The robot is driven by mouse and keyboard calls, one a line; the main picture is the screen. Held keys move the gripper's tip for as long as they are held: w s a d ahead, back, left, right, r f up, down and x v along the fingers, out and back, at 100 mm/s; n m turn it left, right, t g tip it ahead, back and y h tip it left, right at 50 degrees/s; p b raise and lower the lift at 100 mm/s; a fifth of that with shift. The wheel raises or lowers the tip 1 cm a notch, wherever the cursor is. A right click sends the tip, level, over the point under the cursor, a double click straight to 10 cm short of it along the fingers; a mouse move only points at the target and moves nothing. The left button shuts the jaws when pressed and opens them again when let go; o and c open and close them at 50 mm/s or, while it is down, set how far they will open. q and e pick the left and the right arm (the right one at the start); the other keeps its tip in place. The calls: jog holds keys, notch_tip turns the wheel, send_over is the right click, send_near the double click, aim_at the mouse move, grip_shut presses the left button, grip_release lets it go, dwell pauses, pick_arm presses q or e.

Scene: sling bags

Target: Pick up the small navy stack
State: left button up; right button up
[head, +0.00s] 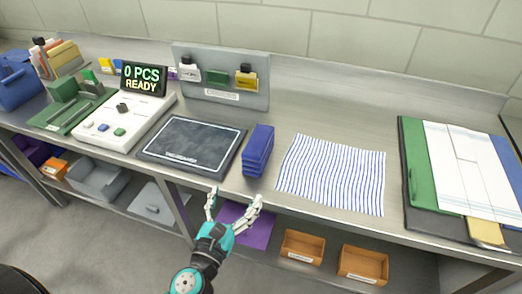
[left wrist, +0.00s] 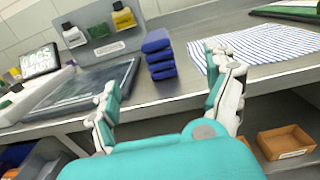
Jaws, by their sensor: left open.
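The small navy stack (head: 258,150) stands on the steel bench between the dark mat and the striped cloth. It looks like several folded blue layers. It also shows in the left wrist view (left wrist: 159,55), beyond my fingers and roughly between them. My left gripper (head: 236,197) is open and empty, in front of the bench's front edge and short of the stack. Its two fingers also show in the left wrist view (left wrist: 166,96), spread apart. My right gripper is in neither view.
The dark mat (head: 190,144) lies left of the stack and the striped cloth (head: 332,174) lies right, both close to it. A counting device (head: 125,120) reads "0 PCS READY". Orange bins (head: 302,246) sit on the lower shelf.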

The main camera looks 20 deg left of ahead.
aim_at(250, 160)
pick_arm(q)
jog(key=w, duration=0.2)
jog(key=w+p, duration=0.1)
jog(key=w, duration=0.1)
jog(key=w+r+p, duration=0.1)
jog(key=w, duration=0.1)
jog(key=shift+w+a, duration=0.2)
jog(key=shift+a, duration=0.05)
jog(key=w, duration=0.3)
jog(key=w+p, duration=0.1)
jog(key=shift+w+d+f, duration=0.1)
jog(key=shift+w+d, duration=0.15)
jog(key=shift+w, duration=0.05)
jog(key=shift+w+f, duration=0.1)
jog(key=shift+w, duration=0.8)
jog(key=w, duration=0.4)
jog(key=shift+w+f+p, duration=0.2)
jog(key=shift+w+p, duration=0.15)
jog(key=shift+s, duration=0.1)
jog(key=shift+c, duration=1)
jog(key=shift+r, duration=0.1)
jog(key=c, duration=1.2)
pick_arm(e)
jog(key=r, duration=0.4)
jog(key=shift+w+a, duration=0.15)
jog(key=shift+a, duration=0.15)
